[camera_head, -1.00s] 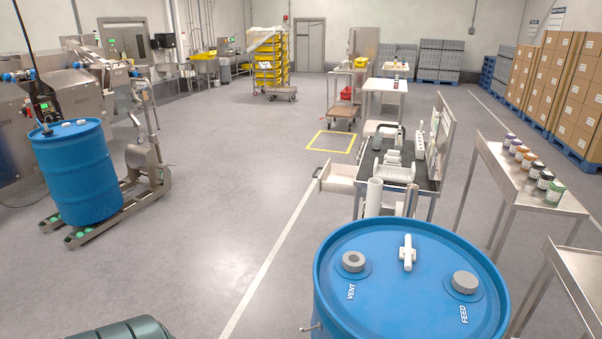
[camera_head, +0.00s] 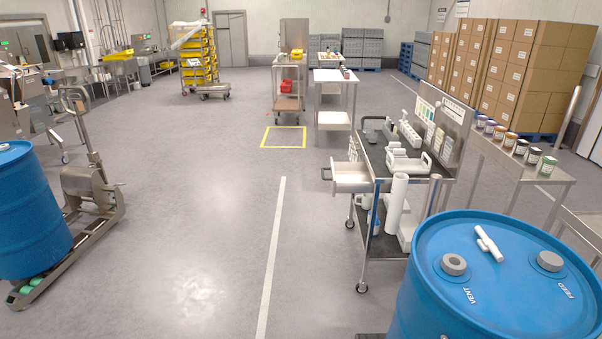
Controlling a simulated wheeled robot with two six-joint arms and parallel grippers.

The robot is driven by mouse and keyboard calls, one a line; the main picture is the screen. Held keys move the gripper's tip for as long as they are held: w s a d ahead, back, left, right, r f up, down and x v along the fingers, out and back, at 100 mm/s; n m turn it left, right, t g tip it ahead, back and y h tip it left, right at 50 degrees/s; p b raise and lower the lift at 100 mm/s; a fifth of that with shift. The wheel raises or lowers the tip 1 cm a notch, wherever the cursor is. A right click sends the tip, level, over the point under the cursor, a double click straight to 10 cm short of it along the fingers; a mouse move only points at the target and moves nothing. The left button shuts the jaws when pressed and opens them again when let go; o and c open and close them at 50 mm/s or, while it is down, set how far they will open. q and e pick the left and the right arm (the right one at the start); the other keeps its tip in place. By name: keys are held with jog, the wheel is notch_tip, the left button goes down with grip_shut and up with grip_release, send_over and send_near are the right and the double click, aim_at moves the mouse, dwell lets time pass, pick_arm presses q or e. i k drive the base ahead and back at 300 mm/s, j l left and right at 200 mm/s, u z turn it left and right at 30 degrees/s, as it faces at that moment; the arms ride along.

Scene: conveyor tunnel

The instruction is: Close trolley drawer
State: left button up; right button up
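The trolley (camera_head: 363,255) is a metal cart with a dark top, standing right of centre behind the blue drum. Its drawer (camera_head: 351,178) sticks out to the left side, pulled open, with a dark handle (camera_head: 326,174) at its outer end. The trolley top holds white fittings (camera_head: 408,160) and a back panel with coloured labels (camera_head: 432,121). White rolls (camera_head: 396,203) and other items stand on the lower shelf. Neither of my grippers shows in the view.
A blue drum (camera_head: 440,300) marked VENT and FEED stands at the front right, partly in front of the trolley. A steel table (camera_head: 530,168) with several jars is to the right. Another blue drum (camera_head: 25,215) sits on a pallet truck (camera_head: 92,190) at left. The floor left of the drawer is clear.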

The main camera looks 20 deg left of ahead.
aim_at(345, 177)
jog(key=i+j, duration=0.15)
jog(key=j, duration=0.25)
jog(key=i+j+u, duration=0.15)
jog(key=j, duration=0.25)
jog(key=i+j, duration=0.2)
jog(key=j, duration=0.2)
